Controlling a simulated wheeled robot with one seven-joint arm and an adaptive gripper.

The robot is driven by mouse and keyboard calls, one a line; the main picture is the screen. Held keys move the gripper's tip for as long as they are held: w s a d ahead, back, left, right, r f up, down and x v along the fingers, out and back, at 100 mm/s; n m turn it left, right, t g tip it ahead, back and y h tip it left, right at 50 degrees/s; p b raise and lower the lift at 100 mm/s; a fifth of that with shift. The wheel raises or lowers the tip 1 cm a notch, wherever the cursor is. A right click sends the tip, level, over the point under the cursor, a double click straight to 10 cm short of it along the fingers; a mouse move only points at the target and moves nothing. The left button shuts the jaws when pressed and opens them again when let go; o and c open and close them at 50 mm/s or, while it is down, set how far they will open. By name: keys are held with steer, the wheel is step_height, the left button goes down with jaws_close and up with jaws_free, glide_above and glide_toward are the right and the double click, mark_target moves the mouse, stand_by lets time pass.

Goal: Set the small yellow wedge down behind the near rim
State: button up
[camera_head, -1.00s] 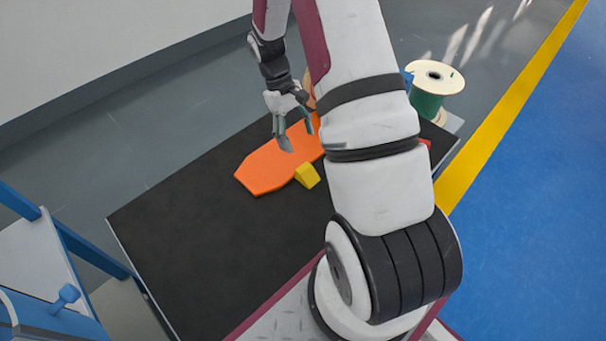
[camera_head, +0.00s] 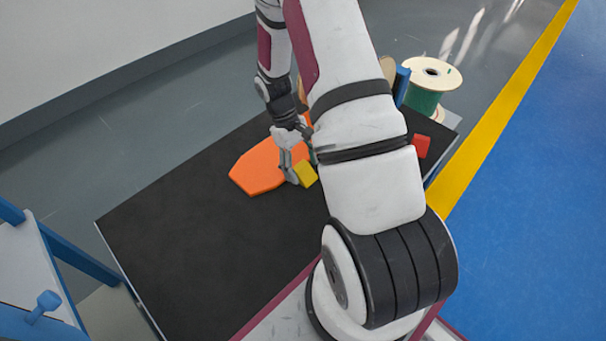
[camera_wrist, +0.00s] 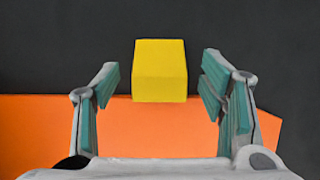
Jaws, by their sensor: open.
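The small yellow wedge (camera_head: 306,174) rests at the near edge of a flat orange piece (camera_head: 255,171) on the black table top. In the wrist view the wedge (camera_wrist: 160,72) lies ahead between the fingertips, with clear gaps on both sides. It overlaps the edge of the orange piece (camera_wrist: 150,128) there. My gripper (camera_head: 294,168) is open, its fingers low beside the wedge. In the head view my arm hides the far finger and the right part of the orange piece. I cannot tell which edge is the near rim.
A red block (camera_head: 421,146) stands right of my arm, partly hidden. Beyond it are a green cable spool (camera_head: 425,102) with pale flanges and a blue post (camera_head: 402,86). The left and near part of the black table (camera_head: 200,250) is clear. Blue framing (camera_head: 75,252) stands at left.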

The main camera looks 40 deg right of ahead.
steer(key=c, duration=1.4)
steer(key=shift+o, duration=0.2)
steer(key=shift+r, duration=0.1)
